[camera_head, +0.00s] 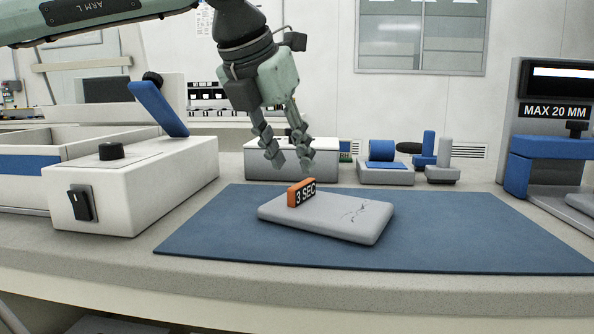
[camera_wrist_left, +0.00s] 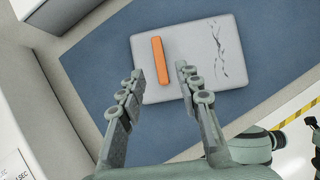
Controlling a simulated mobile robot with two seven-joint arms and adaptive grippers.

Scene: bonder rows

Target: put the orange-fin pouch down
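The orange-fin pouch (camera_head: 335,216) is a flat light-grey slab with dark crack-like marks. It lies flat on a blue mat (camera_head: 450,235). Its upright orange fin (camera_head: 301,193) carries a label that reads "3 SEC". The pouch also shows in the left wrist view (camera_wrist_left: 205,75), with the fin (camera_wrist_left: 161,62) as an orange bar. My left gripper (camera_head: 290,163) is above the fin, open and apart from it. In the left wrist view the fingertips (camera_wrist_left: 160,75) are spread with nothing held between them.
A white machine (camera_head: 140,190) with a black switch and a raised blue lever stands at the left. A blue and grey gauge marked "MAX 20 MM" (camera_head: 545,140) stands at the right. Small blue-and-grey fixtures (camera_head: 386,172) line the back. The mat's right side is clear.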

